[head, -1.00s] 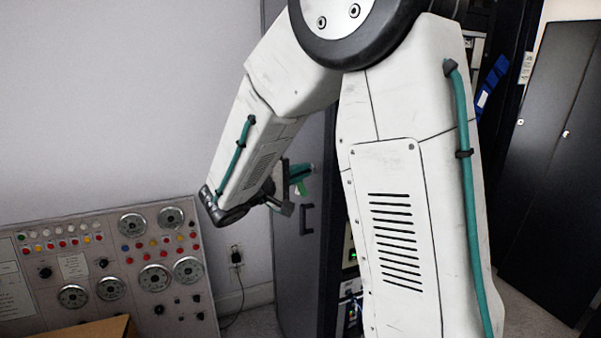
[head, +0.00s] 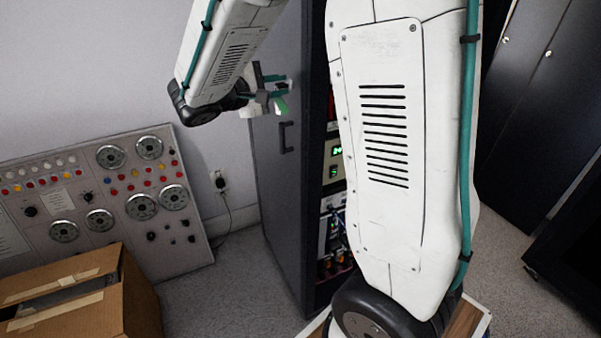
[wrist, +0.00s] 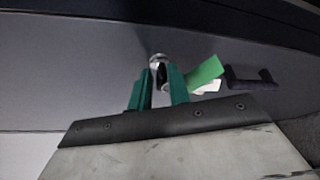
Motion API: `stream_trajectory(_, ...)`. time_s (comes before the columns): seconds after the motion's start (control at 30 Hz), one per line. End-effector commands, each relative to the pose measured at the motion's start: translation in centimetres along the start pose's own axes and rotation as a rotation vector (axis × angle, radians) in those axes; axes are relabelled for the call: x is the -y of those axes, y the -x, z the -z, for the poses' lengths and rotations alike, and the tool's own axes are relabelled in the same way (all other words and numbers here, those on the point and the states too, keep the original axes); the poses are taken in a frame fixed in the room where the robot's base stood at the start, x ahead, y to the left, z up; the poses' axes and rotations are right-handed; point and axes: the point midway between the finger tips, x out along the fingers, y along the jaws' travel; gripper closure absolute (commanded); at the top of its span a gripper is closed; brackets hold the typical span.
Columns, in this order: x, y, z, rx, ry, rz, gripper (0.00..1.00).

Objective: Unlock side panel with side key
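The grey side panel (wrist: 60,75) fills most of the wrist view, with a dark pull handle (wrist: 250,78) at the right. A small round silver lock or key head (wrist: 158,60) sits on it. A green tag (wrist: 207,71) hangs beside it, with a small white label below; the tag also shows in the head view (head: 282,105). My gripper (wrist: 159,76) has two teal fingers standing apart, one on each side of the small dark and silver key piece, close to the panel. Clear gaps show between the fingers. How deep the key sits is hidden.
A control board (head: 95,195) with dials leans on the wall at left. An open cardboard box (head: 120,295) stands in front of it. Rack equipment (head: 335,165) shows in the cabinet right of the panel. Grey floor is free between box and cabinet.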

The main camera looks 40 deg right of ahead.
Motion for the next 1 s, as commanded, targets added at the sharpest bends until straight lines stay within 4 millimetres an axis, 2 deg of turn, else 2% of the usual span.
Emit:
stream_trajectory(0.93, -0.5, -0.2, 0.5, 0.003, 1.074, 0.453, 0.70)
stream_trajectory(1.0, -1.2, 1.4, 0.9, -0.001, 1.073, 0.445, 0.70)
